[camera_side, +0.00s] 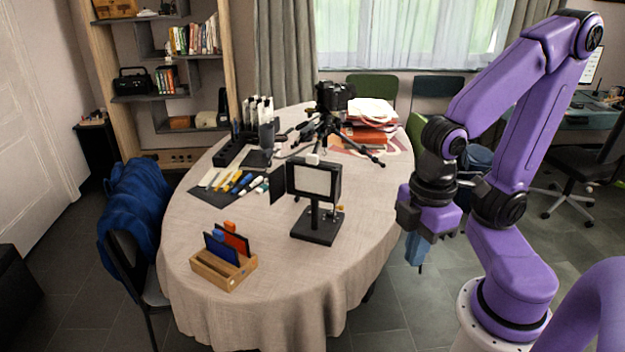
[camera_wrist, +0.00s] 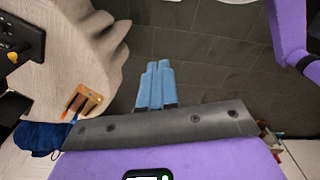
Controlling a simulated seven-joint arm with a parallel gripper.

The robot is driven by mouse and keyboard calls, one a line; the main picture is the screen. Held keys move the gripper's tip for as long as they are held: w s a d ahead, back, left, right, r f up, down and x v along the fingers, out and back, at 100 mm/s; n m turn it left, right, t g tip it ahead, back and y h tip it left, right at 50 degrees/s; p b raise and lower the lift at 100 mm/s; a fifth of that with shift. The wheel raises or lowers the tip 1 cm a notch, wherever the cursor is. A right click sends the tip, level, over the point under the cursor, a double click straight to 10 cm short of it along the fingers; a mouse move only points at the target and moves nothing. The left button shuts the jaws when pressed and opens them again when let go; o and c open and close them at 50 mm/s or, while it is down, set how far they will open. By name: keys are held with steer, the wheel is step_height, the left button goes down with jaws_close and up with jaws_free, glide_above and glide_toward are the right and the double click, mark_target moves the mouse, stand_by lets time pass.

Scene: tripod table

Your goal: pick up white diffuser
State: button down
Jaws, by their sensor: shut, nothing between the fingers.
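A black lamp-like stand (camera_side: 318,222) stands upright on the table, right of its middle. It has a square white panel (camera_side: 313,181) in a black frame, which looks like the white diffuser. A small white block (camera_side: 312,159) shows just above the frame; I cannot tell whether it is a separate piece. In the wrist view a black part of what seems to be the stand (camera_wrist: 22,40) shows at the left edge, and the white panel is not clear there. My gripper (camera_side: 417,262) hangs off the table's right edge, over the floor, apart from the stand. Its blue fingers (camera_wrist: 158,66) are together and empty.
The table (camera_side: 270,300) has a cloth cover. A wooden holder (camera_side: 222,276) with blue and red cards stands front left. Pens (camera_side: 240,182) lie on a dark mat. A camera tripod (camera_side: 328,130) and red folders (camera_side: 366,136) are behind. The right edge is clear.

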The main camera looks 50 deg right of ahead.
steer(key=c, duration=1)
jaws_free()
